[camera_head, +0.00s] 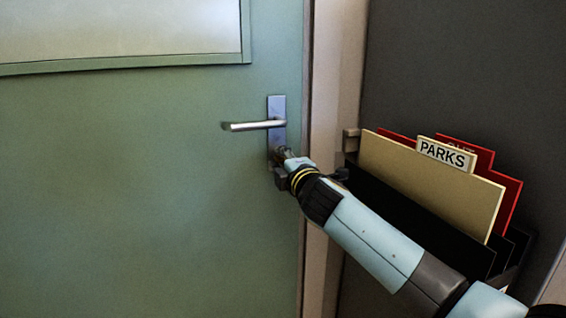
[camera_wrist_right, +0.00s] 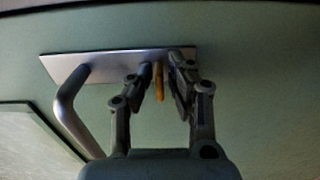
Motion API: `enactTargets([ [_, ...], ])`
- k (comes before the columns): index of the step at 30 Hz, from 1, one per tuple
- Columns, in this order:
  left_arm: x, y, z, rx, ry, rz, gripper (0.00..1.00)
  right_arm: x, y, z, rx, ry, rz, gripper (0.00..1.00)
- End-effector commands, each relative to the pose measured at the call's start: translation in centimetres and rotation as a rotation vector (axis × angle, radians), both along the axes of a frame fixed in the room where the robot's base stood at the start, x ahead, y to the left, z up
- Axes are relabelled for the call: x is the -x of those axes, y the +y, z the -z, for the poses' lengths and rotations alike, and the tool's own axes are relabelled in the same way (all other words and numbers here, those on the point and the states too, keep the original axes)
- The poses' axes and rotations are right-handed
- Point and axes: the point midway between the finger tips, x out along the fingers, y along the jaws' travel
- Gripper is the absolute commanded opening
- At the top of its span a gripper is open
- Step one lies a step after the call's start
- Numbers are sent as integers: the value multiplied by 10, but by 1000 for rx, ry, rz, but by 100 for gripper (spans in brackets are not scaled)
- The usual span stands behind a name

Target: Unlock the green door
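The green door (camera_head: 130,170) fills the left of the head view and looks closed. It carries a silver lever handle (camera_head: 250,126) on a metal plate (camera_head: 277,107). My right gripper (camera_head: 282,156) is at the lower part of this plate, below the lever. In the right wrist view, a thin brass-coloured key (camera_wrist_right: 158,82) stands at the plate (camera_wrist_right: 115,64), between the fingers of my right gripper (camera_wrist_right: 160,75). Narrow gaps show on both sides of it, so the fingers look open around it. The keyhole is hidden. My left gripper is not in view.
A black wall holder (camera_head: 420,215) with a tan folder marked PARKS (camera_head: 425,180) and red folders (camera_head: 510,195) hangs right of the door frame (camera_head: 336,90), close to my right arm. The door has a pale window panel (camera_head: 120,30). Free space lies left of the handle.

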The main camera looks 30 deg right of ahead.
Motion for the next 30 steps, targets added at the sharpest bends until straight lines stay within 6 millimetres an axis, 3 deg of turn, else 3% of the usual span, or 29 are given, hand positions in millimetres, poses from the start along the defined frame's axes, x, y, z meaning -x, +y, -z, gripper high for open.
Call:
enactTargets([
  [1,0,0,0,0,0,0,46,0,0,0,0,0,0,9],
  [3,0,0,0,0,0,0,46,0,0,0,0,0,0,0],
  [10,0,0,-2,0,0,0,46,0,0,0,16,6,0,0],
  [21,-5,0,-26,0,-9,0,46,1,0,0,498,123,-1,0],
  [30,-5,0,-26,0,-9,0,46,1,0,2,540,134,0,0],
])
